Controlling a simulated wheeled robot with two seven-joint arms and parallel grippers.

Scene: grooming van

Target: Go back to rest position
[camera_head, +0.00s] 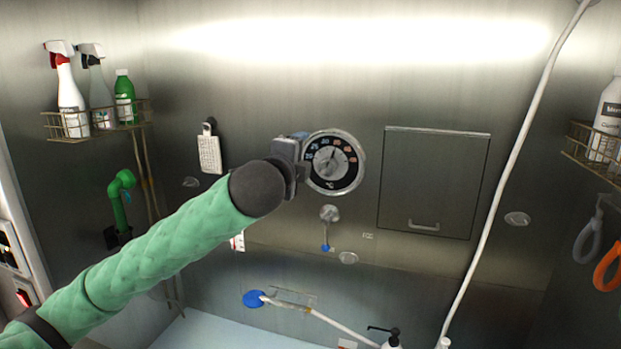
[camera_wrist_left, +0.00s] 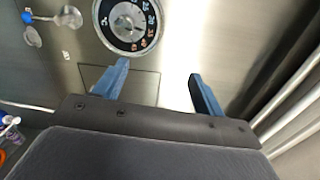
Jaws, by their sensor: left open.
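My left arm, in a green padded sleeve, reaches in from the lower left of the head view. My left gripper (camera_head: 296,150) is in front of the steel wall, at the left edge of a round temperature dial (camera_head: 343,181). In the left wrist view the two blue fingers of the left gripper (camera_wrist_left: 157,88) stand apart with nothing between them. The dial (camera_wrist_left: 130,22) shows there beyond the left finger. I cannot tell from these views whether the gripper touches the dial. My right gripper is in neither view.
A wire shelf (camera_head: 97,127) with several bottles hangs at the left. Another wire rack (camera_head: 590,160) holds a bottle at the right. A white hose (camera_head: 515,150) crosses the right side. A small lever (camera_head: 327,230) sits below the dial, and a panel (camera_head: 432,180) right of it.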

